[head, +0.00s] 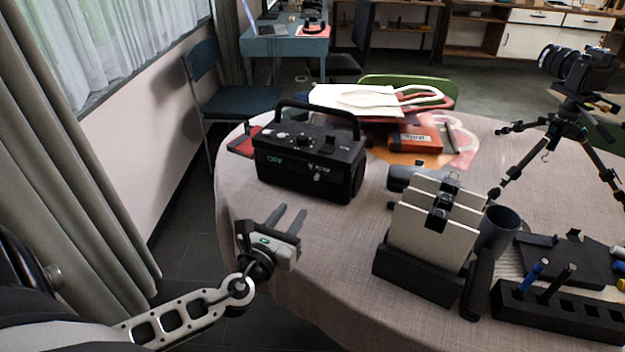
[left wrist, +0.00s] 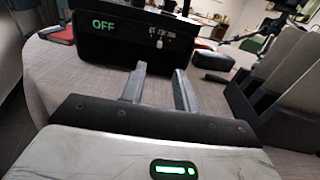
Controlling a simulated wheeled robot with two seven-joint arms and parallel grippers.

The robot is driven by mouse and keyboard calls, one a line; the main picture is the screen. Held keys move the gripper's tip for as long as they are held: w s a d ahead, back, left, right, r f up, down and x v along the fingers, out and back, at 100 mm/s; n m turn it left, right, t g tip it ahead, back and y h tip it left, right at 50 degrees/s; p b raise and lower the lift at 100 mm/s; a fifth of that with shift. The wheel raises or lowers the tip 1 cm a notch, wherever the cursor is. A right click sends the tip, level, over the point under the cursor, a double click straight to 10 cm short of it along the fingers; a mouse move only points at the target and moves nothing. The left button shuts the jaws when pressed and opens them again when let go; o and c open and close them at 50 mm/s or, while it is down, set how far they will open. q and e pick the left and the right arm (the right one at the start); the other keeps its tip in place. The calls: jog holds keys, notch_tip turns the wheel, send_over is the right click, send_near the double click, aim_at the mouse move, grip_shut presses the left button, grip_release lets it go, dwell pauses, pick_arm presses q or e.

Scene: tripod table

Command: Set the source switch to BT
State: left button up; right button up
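A black radio (head: 308,163) with a carry handle stands on the round table at the left. Its front has a small green display reading OFF (left wrist: 103,25) and a small light switch lever (left wrist: 161,43) on the right half of the front. The lever also shows in the head view (head: 318,174). Labels by the lever are too small to read. My left gripper (head: 288,218) is open and empty, in front of the radio and apart from it. In the left wrist view its two fingers (left wrist: 158,82) point toward the radio's front. My right gripper is not in view.
The round table (head: 330,245) has a beige cloth. A black holder with light upright panels (head: 436,222) stands right of the gripper, with a dark cup (head: 498,232) behind it. A camera tripod (head: 570,130) stands at the far right. Cloth before the radio is clear.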

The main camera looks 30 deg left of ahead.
aim_at(316, 178)
pick_arm(q)
jog(key=w, duration=0.4)
jog(key=w+a, duration=0.1)
jog(key=w, duration=0.3)
jog(key=w+a, duration=0.1)
jog(key=w, duration=0.3)
jog(key=shift+s, duration=0.1)
